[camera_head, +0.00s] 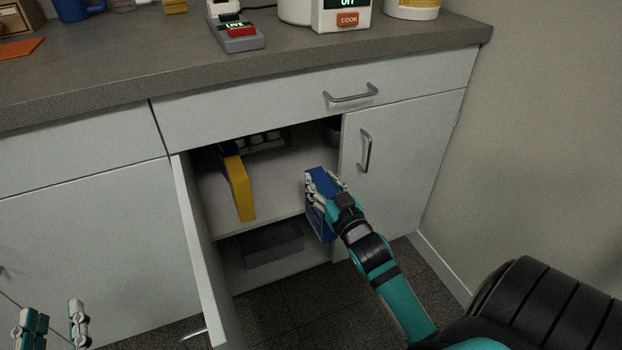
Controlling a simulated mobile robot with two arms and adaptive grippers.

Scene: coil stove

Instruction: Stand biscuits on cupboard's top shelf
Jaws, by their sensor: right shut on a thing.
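A blue box (318,182), which I take to be the biscuits, is upright and slightly tilted at the front right of the open cupboard. My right gripper (327,190) is shut on it and covers part of it. The box is at the front edge of the top shelf (275,195); I cannot tell whether it touches the shelf. A yellow and blue box (239,187) stands on the left of that shelf. My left gripper (54,322) is open and empty at the lower left, away from the cupboard.
The cupboard's left door (200,250) stands open; the right door (400,160) is shut. The shelf has free room between the boxes. Dark items lie at the shelf's back, and a dark tray (272,243) is below. The counter (140,65) overhangs above.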

